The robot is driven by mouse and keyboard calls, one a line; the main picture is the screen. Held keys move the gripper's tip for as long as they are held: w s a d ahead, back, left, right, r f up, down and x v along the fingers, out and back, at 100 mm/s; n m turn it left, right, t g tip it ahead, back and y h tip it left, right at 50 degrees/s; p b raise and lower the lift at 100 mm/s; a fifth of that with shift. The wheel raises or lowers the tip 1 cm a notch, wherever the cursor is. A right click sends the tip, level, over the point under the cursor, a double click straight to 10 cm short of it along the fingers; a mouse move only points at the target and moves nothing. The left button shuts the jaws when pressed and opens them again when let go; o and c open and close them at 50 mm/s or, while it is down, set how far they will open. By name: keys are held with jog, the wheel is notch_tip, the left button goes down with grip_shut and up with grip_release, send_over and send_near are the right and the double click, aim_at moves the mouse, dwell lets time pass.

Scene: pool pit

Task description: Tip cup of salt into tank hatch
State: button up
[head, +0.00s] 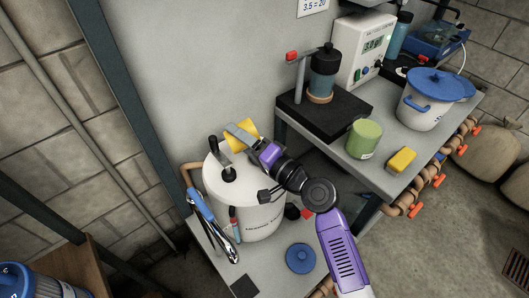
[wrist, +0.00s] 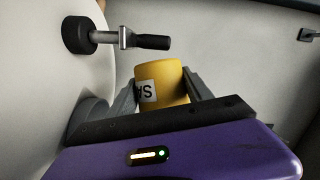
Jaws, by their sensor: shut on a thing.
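My gripper (head: 243,137) is shut on a yellow cup (head: 251,128), held above the top of the white tank (head: 244,212). In the wrist view the cup (wrist: 162,82) sits between the fingers, its printed label partly visible and upside down. The cup looks tipped well over relative to the tank; I cannot see into it. In the wrist view the tank's white top (wrist: 30,85) fills the left side. A grey raised ring (wrist: 88,118) on it, partly hidden by a finger, may be the hatch. My gripper hides that area in the head view.
A black-handled valve (head: 227,160) stands on the tank top close to my gripper. A blue lid (head: 300,258) lies on the low bench.

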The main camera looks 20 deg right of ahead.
jog(key=shift+d+f+m+b, duration=0.5)
jog(key=shift+f+b, duration=0.2)
jog(key=shift+b, duration=0.5)
jog(key=shift+d+r+m+t+b, duration=0.15)
jog(key=shift+r+m+t+b, duration=0.25)
jog(key=shift+m, duration=0.2)
jog(key=shift+d+r+m+t+b, duration=0.1)
jog(key=shift+r+m+t+b, duration=0.15)
jog(key=shift+m+b, duration=0.3)
dwell(0.7)
jog(key=shift+w+d+r+m+t+b, duration=0.15)
jog(key=shift+d+m+t+b, duration=0.15)
jog(key=shift+m, duration=0.35)
jog(key=shift+s+d+r+m+t+b, duration=0.1)
jog(key=shift+d+r+m+t+b, duration=0.2)
jog(key=shift+m, duration=0.35)
jog(key=shift+w+d+r+m+t+b, duration=0.15)
jog(key=shift+m+b, duration=0.25)
jog(key=shift+m, duration=0.25)
dwell(3.0)
